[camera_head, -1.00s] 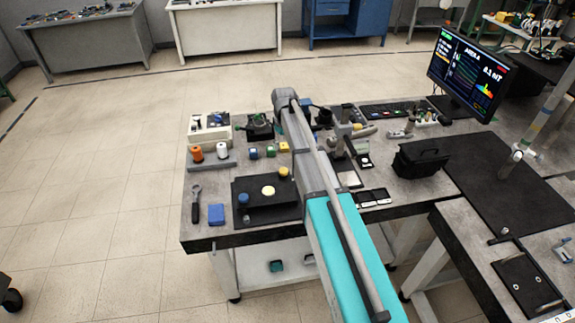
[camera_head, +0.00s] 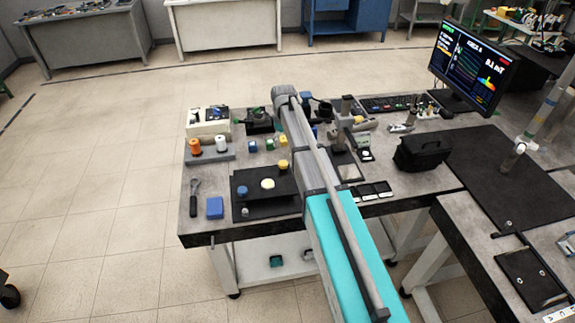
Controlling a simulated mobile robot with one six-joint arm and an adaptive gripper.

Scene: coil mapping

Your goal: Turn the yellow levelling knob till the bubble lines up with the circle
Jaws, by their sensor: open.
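The yellow levelling knob (camera_head: 283,165) sits at the far right corner of a black levelling plate (camera_head: 262,208) on the workbench, just left of my arm. A pale round disc, which looks like the bubble level (camera_head: 267,184), is near the plate's middle. It is too small to tell the bubble or the circle. A blue knob (camera_head: 242,191) is on the plate's left side and a small grey knob (camera_head: 245,211) at its near left. My grey and turquoise arm reaches over the bench to the right of the plate. My gripper does not show.
A wrench (camera_head: 194,198) and a blue block (camera_head: 215,208) lie left of the plate. Orange (camera_head: 195,146) and white (camera_head: 221,144) spools stand behind it. A black bag (camera_head: 422,151) and a monitor (camera_head: 474,62) are to the right. Open floor lies left of the bench.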

